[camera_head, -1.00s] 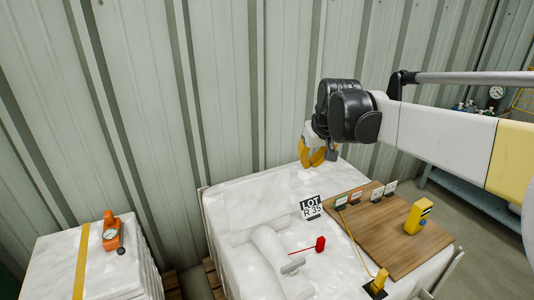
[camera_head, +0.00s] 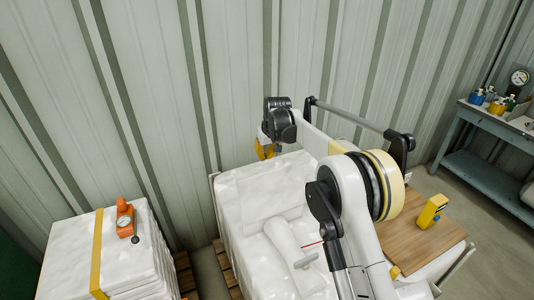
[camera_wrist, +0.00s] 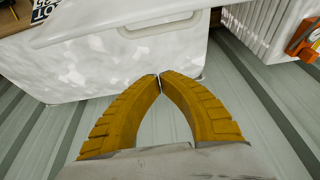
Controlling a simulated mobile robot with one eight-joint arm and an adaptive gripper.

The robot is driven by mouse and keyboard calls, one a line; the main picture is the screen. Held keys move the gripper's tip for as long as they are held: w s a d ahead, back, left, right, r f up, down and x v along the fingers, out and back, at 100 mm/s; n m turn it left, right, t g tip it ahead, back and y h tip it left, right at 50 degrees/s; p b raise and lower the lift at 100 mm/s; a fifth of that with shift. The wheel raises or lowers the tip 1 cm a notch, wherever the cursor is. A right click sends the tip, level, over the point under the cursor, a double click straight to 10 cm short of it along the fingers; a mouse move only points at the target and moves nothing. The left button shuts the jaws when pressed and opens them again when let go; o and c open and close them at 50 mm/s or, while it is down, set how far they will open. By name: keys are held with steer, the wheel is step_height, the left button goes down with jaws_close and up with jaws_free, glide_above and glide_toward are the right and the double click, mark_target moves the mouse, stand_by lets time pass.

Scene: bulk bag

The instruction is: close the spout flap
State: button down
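The white bulk bag (camera_head: 230,215) stands on a pallet by the wall. A pale rectangular panel, apparently the spout flap (camera_head: 268,200), shows on its top. I cannot tell how far it is raised. The white spout tube (camera_head: 283,238) lies in front of it, with a grey clip (camera_head: 306,260) near its end. My gripper (camera_head: 265,153) is at the bag's back edge, beyond the flap. In the wrist view its yellow fingertips (camera_wrist: 159,77) meet with nothing between them. A thin white sheet edge and a grey loop handle (camera_wrist: 160,27) show ahead of them, apart from the fingertips.
A yellow device (camera_head: 432,210) stands on the board. A blue bench (camera_head: 485,135) is at right.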

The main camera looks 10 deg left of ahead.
steer(key=f, duration=0.1)
steer(key=s+d+f+b, duration=0.1)
steer(key=f, duration=0.2)
steer(key=shift+s+d+f, duration=0.2)
steer(key=shift+s+f, duration=0.05)
steer(key=shift+s, duration=0.15)
steer(key=shift+s, duration=0.1)
stand_by(0.3)
